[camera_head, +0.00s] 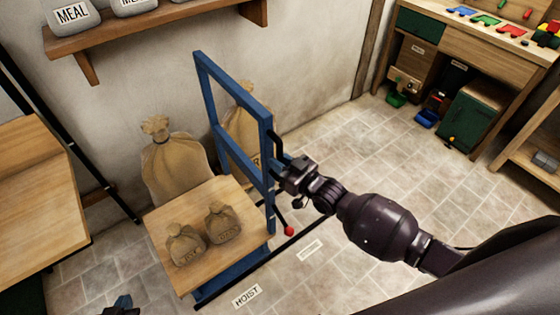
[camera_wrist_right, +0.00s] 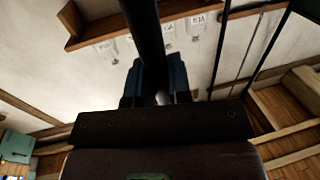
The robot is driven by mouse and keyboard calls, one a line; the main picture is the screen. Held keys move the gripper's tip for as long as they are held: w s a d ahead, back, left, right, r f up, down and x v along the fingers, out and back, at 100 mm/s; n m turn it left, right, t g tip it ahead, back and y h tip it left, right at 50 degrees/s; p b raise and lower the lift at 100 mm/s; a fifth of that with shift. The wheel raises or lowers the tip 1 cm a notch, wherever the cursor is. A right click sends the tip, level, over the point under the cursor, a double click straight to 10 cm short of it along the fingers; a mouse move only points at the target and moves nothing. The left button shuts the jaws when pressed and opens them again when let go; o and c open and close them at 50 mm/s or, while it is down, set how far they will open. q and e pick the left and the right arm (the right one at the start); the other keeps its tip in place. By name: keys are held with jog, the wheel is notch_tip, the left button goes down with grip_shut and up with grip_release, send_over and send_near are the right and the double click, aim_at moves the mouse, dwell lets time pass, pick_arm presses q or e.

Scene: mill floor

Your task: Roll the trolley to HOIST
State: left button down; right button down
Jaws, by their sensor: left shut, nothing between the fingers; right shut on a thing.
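The trolley (camera_head: 197,252) has a wooden deck and a tall blue upright frame (camera_head: 266,135). Two small tan sacks (camera_head: 185,246) (camera_head: 223,222) stand on its deck. A floor label reading HOIST (camera_head: 247,295) lies just in front of the trolley, at the bottom of the head view. My right gripper (camera_head: 284,168) is at the frame's right side, shut on the trolley's dark handle; the right wrist view shows a dark bar (camera_wrist_right: 143,35) between its fingers (camera_wrist_right: 158,85). My left gripper (camera_head: 122,304) is shut and empty at the bottom edge, mostly cut off.
Large sacks (camera_head: 175,165) stand against the wall behind the trolley. A wooden table (camera_head: 35,200) is at the left and a shelf with MEAL sacks (camera_head: 150,32) is above. A workbench (camera_head: 465,60) stands at the back right.

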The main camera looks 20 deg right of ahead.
jog(key=c, duration=1.1)
grip_release()
jog(key=shift+s+a, duration=0.15)
jog(key=shift+a, duration=0.2)
jog(key=shift+d, duration=0.15)
jog(key=shift+s+d, duration=0.1)
jog(key=shift+s, duration=0.1)
jog(key=v, duration=1)
jog(key=shift+s+b, duration=0.1)
jog(key=shift+b, duration=0.2)
jog(key=shift+f, duration=0.1)
